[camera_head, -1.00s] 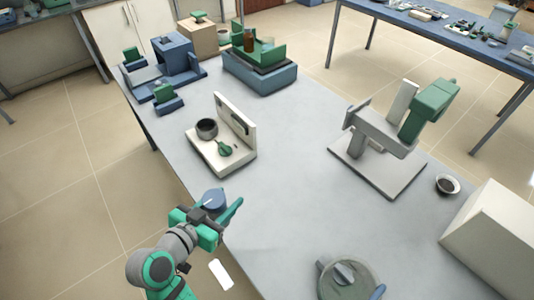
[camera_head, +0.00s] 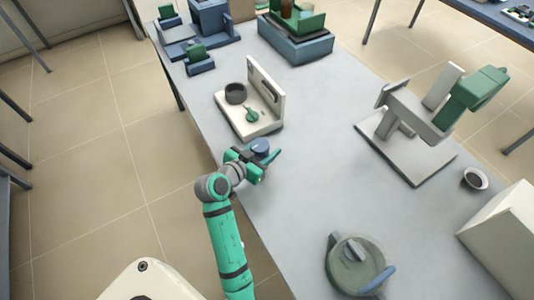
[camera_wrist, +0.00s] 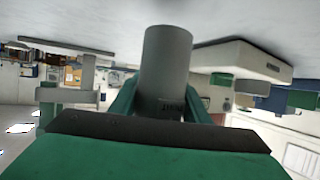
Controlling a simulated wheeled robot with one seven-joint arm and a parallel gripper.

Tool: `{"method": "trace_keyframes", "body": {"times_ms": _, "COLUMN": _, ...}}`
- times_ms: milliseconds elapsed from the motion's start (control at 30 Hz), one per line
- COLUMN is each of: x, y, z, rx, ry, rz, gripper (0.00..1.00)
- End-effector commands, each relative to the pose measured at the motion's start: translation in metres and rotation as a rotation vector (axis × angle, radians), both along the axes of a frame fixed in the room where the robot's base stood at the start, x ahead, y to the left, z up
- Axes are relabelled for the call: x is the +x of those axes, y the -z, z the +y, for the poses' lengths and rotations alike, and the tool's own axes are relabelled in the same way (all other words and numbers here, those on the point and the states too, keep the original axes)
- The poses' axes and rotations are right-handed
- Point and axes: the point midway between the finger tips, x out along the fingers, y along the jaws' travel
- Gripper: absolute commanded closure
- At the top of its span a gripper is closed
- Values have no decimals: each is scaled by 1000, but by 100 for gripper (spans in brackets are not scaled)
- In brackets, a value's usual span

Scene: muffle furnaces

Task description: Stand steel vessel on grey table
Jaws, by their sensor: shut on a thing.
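The steel vessel (camera_head: 260,146) is a plain grey cylinder with a bluish top in the head view. My gripper (camera_head: 259,154) is shut on it, near the left edge of the grey table (camera_head: 310,195). In the wrist view, the vessel (camera_wrist: 166,65) stands out between the green fingers of my gripper (camera_wrist: 160,105). That view appears upside down, with the tabletop (camera_wrist: 255,20) along its top. The vessel's far end is close to the tabletop; I cannot tell whether it touches. My gripper hides part of the vessel.
Just behind is a white stand (camera_head: 268,92) with a dark cup (camera_head: 235,93). A round greenish lidded pot (camera_head: 355,262) is in front, a grey-green apparatus (camera_head: 405,140) and small metal cup (camera_head: 475,179) at right. The table's middle is clear.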

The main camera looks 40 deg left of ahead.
Motion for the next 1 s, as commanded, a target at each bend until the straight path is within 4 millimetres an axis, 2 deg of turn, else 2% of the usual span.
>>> {"method": "trace_keyframes", "body": {"times_ms": 300, "x": 3, "y": 33, "z": 1, "rx": -1, "ry": -1, "rz": -1, "gripper": 100}}
{"method": "trace_keyframes", "body": {"times_ms": 667, "x": 3, "y": 35, "z": 1, "rx": 0, "ry": 0, "rz": -1, "gripper": 100}}
{"method": "trace_keyframes", "body": {"times_ms": 700, "x": 3, "y": 36, "z": 1, "rx": -1, "ry": 0, "rz": 1, "gripper": 48}}
{"method": "trace_keyframes", "body": {"times_ms": 733, "x": 3, "y": 36, "z": 1, "rx": -1, "ry": 0, "rz": 1, "gripper": 41}}
{"method": "trace_keyframes", "body": {"times_ms": 1000, "x": 3, "y": 36, "z": 1, "rx": -1, "ry": 0, "rz": 1, "gripper": 39}}
